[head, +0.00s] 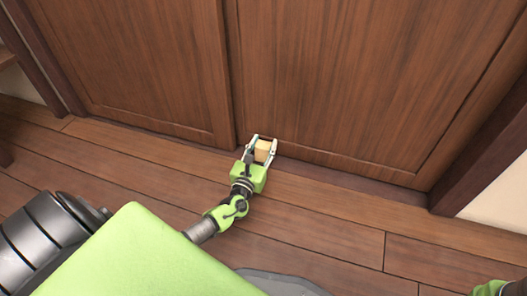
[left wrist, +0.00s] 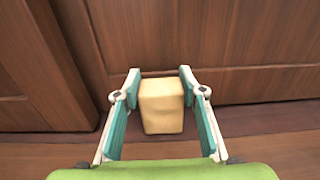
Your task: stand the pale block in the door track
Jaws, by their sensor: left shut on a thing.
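The pale block (head: 263,150) is a small tan-yellow box. In the left wrist view the block (left wrist: 162,106) stands roughly upright between the two fingers. My left gripper (head: 262,147) is shut on it, low in front of the wooden sliding doors. The door track (head: 345,180) is the dark strip along the foot of the doors. The block is at or just in front of this strip, near where the two door panels overlap. I cannot tell whether its underside touches the track. Only a green bit of my right arm shows at the lower right corner of the head view.
The left door panel (head: 135,65) and right door panel (head: 370,75) rise just beyond the gripper. A dark post (head: 480,150) stands at the right end. The plank floor (head: 330,228) in front of the doors is clear.

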